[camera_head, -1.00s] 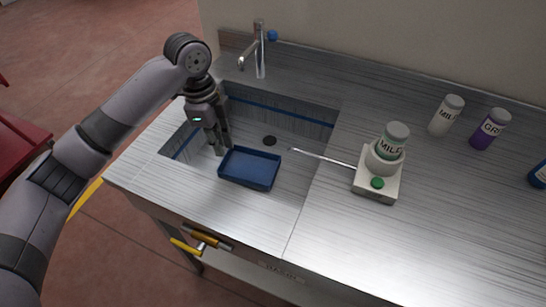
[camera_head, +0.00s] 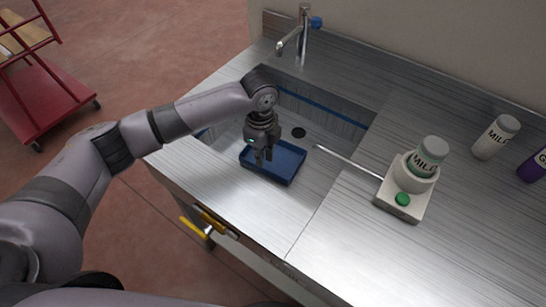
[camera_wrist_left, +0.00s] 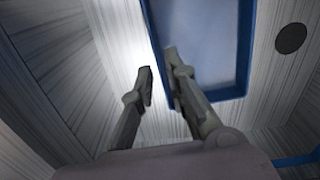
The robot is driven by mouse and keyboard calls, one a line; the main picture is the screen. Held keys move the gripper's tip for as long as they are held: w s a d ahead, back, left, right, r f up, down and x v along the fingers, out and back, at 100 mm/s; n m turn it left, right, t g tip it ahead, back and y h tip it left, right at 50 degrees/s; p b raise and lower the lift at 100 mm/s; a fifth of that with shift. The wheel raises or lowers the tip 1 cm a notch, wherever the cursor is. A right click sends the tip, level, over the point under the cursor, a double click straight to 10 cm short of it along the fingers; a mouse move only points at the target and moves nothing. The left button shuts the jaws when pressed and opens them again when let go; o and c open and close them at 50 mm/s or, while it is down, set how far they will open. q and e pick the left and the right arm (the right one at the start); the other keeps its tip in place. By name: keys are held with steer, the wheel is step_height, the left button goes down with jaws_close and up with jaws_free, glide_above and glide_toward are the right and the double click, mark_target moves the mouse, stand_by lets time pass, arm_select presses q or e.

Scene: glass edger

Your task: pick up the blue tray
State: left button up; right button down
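The blue tray (camera_head: 288,164) is a shallow rectangular tray in the sink, near its front edge. It also shows in the wrist view (camera_wrist_left: 205,40), cut off at the top. My left gripper (camera_head: 264,158) points down over the tray's left rear part in the head view. In the wrist view the gripper's fingers (camera_wrist_left: 158,72) are apart with nothing clamped between them. One finger is outside the tray's long edge; the other overlaps that edge. I cannot tell whether they touch the tray. My right gripper is not in view.
The sink's walls surround the tray, and a dark drain (camera_head: 298,132) lies behind it. A tap (camera_head: 303,35) stands at the back. A white device (camera_head: 400,203) holding a milk bottle (camera_head: 430,155) stands right, with a thin rod reaching toward the sink.

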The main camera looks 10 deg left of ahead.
mark_target(263, 168)
arm_select(q)
steer(key=shift+s+f+p, duration=0.2)
steer(key=shift+f+p, duration=0.1)
steer(key=shift+f, duration=2.4)
steer(key=shift+c, duration=0.4)
jaws_close()
steer(key=shift+w+r, duration=0.1)
steer(key=shift+r, duration=0.1)
